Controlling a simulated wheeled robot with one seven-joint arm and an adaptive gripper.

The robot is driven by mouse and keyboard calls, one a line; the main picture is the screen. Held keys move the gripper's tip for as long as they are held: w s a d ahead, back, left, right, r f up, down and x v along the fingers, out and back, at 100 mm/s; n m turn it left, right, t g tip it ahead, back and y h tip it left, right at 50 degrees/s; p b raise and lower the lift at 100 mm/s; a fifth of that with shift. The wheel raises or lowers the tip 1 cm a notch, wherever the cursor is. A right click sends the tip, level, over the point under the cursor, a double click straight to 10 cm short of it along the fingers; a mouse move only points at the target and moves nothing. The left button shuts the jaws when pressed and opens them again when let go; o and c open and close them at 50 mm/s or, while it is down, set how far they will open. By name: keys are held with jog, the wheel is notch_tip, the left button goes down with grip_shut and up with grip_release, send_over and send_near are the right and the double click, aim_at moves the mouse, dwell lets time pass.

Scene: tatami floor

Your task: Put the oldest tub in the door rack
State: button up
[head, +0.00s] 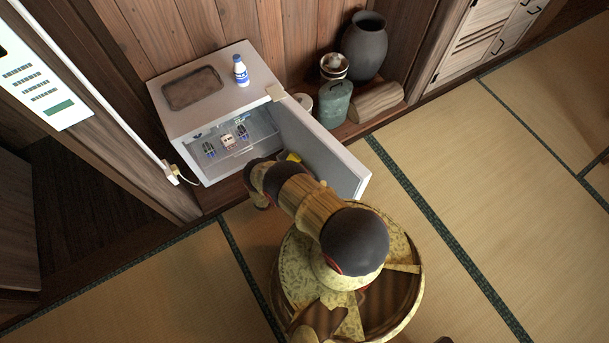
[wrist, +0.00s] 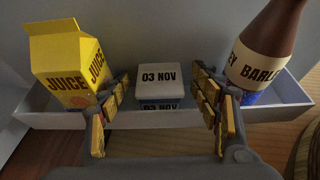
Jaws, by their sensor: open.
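In the wrist view a small tub (wrist: 158,80) with a pale lid reading "03 NOV" sits in the door rack (wrist: 165,120), between a juice carton and a bottle. The rack's front wall hides its lower part. My gripper (wrist: 162,100) is open, with one finger on each side of the tub and a visible gap to it. In the head view my arm hides the gripper and most of the rack. The open fridge (head: 185,123) holds a few small containers, including a whitish one (head: 228,142); their labels are too small to read.
The yellow juice carton (wrist: 68,65) stands close to the left finger, and the brown barley bottle (wrist: 265,50) close to the right finger. The fridge door (head: 330,150) stands open. A blue-and-white bottle (head: 240,71) and brown tray (head: 192,89) are on the fridge top.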

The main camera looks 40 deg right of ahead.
jog(key=p+v, duration=0.3)
jog(key=v, duration=0.9)
jog(key=w+a+r+m+g+y, duration=0.1)
jog(key=w+a+r+m, duration=0.1)
jog(key=w+r, duration=0.7)
jog(key=w+a+r+m+y, duration=0.1)
jog(key=w+a+r+m, duration=0.15)
jog(key=w+r, duration=0.65)
notch_tip(320, 180, up, 32)
jog(key=a+m+y, duration=0.2)
jog(key=m+y, duration=0.2)
jog(key=m, duration=0.1)
jog(key=s+a+r+m+t+y, duration=0.15)
jog(key=s+r, duration=0.45)
jog(key=r, duration=0.7)
jog(key=s+a+r+m+t+y, duration=0.1)
jog(key=s+a+r+m+y, duration=0.15)
jog(key=s+r, duration=0.65)
jog(key=s+a+r+m+t+y, duration=0.1)
jog(key=s+a+r+m+t, duration=0.1)
jog(key=s+r, duration=0.4)
jog(key=s+a+r+m+t+y, duration=0.1)
jog(key=s+r, duration=0.5)
jog(key=s, duration=0.6)
jog(key=shift+a+m+t+y, duration=0.35)
jog(key=shift+a+t+y, duration=0.35)
jog(key=shift+a+t, duration=0.45)
jog(key=shift+s+r, duration=0.1)
